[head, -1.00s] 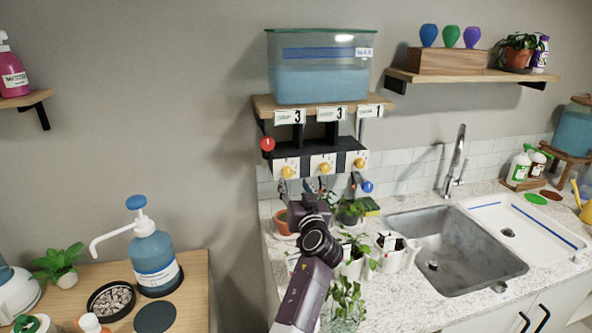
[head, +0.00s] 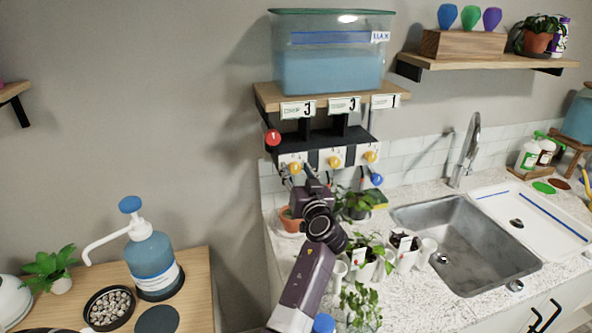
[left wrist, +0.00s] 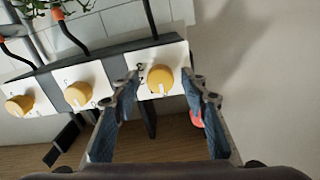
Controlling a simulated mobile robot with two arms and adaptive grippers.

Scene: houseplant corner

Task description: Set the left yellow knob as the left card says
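The left yellow knob (head: 296,168) sits on a white plate on the dark valve bar under the shelf. In the left wrist view the same knob (left wrist: 161,77) has a pale pointer mark toward the picture's bottom; the small marks around it are hard to read. The left card (head: 298,109) above shows a 3. My left gripper (head: 292,178) is at this knob from below. In the left wrist view its two fingers (left wrist: 160,88) are open, one on each side of the knob, with visible gaps. My right gripper is out of view.
The middle knob (head: 334,162) and right knob (head: 370,157) are close by. A red ball (head: 272,138) is at the bar's left end. A blue tank (head: 330,60) stands on the shelf above. Potted plants (head: 362,250) crowd the counter below, beside the sink (head: 465,250).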

